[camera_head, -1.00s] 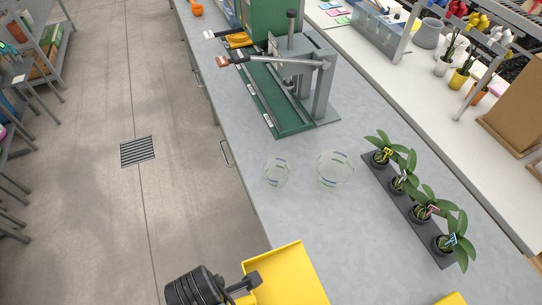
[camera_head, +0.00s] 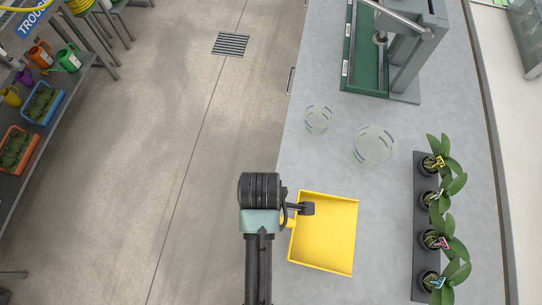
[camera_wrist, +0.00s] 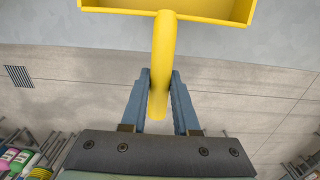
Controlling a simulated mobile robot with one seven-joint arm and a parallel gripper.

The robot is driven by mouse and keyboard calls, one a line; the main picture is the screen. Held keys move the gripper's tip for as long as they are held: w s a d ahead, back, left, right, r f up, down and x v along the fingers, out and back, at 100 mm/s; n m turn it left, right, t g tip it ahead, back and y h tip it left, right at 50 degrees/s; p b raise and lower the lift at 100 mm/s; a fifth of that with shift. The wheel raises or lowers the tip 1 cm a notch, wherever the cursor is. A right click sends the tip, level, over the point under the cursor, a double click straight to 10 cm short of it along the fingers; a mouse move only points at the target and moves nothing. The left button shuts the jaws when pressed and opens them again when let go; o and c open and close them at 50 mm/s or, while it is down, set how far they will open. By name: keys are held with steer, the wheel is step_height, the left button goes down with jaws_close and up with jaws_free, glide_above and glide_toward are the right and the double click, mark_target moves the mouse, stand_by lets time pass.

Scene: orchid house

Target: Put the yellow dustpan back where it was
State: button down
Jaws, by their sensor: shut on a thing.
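The yellow dustpan (camera_head: 326,236) is over the near part of the grey bench, its open pan facing up in the head view. In the wrist view its handle (camera_wrist: 163,60) runs down between the two fingers of my gripper (camera_wrist: 160,100). My gripper (camera_head: 297,210) is shut on the handle at the pan's left side, near the bench's left edge. I cannot tell whether the pan touches the bench top or hangs just above it. My arm hides part of the handle in the head view.
Two clear glass-like round vessels (camera_head: 374,146) (camera_head: 319,119) stand beyond the dustpan. A dark tray (camera_head: 422,170) of several potted orchids lies to its right. A green-based press (camera_head: 369,62) stands at the far end. Open floor lies left of the bench.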

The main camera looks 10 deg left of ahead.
steer(key=shift+d+f, duration=0.1)
steer(key=shift+f, duration=3.8)
steer(key=c, duration=0.7)
jaws_free()
steer(key=shift+f, duration=0.1)
steer(key=shift+o, duration=0.2)
